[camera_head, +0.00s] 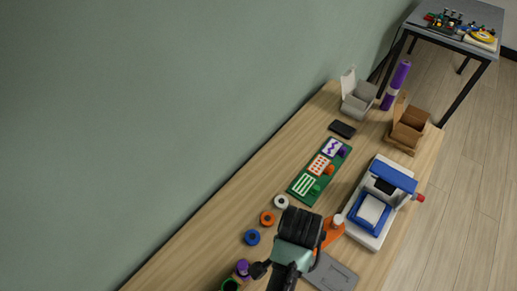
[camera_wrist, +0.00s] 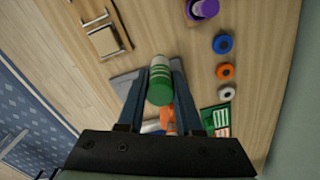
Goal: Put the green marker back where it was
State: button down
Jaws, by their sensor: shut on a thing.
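The green marker (camera_wrist: 160,82), a short green cylinder with white bands, is held between the two fingers of my gripper (camera_wrist: 162,72) in the wrist view. My gripper is shut on it, above the wooden bench. In the head view my arm covers the fingers, and I cannot make out the held marker.
White (camera_head: 281,201), orange (camera_head: 267,218) and blue (camera_head: 251,237) rings lie in a row near the wall. A grey plate (camera_head: 335,275), an orange item (camera_head: 333,230) and a blue-white machine (camera_head: 372,210) are right of my arm. A dark phone-like slab (camera_head: 342,129) lies beyond the board.

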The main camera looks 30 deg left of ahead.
jog(key=s+a+f+m+p, duration=0.3)
jog(key=s+a+m, duration=0.7)
jog(key=a+m, duration=0.15)
jog(key=shift+m, duration=0.35)
jog(key=f, duration=0.9)
jog(key=shift+d+f, duration=0.25)
jog(key=shift+d, duration=0.1)
jog(key=shift+f, duration=0.1)
jog(key=shift+f, duration=0.15)
jog(key=c, duration=0.6)
grip_release()
jog(key=shift+r, duration=0.2)
